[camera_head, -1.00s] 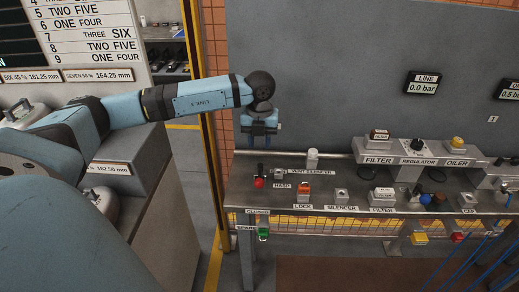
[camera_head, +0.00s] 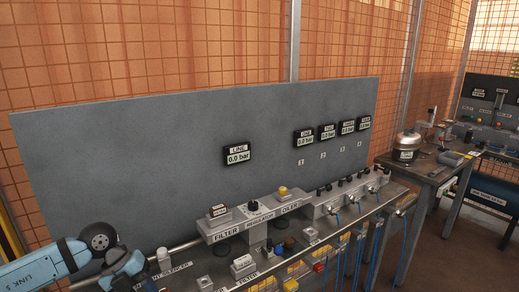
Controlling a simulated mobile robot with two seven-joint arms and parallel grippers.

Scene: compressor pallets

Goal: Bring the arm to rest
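My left arm comes in at the lower left of the head view. Its blue forearm ends in a dark round wrist joint. My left gripper (camera_head: 133,279) hangs below this wrist, at the left end of the bench, beside a small white cylinder (camera_head: 164,259). Its fingertips are near the bottom edge of the picture and too unclear to show whether they are open or shut. I see nothing plainly held in it. My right gripper is not in view.
The bench carries the filter unit (camera_head: 216,230), the regulator (camera_head: 254,208), the oiler (camera_head: 285,200) and a row of valves with blue hoses. A grey panel (camera_head: 130,150) with gauges reading 0.0 bar stands behind. A second bench (camera_head: 420,171) with a round metal vessel (camera_head: 406,147) is at the right.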

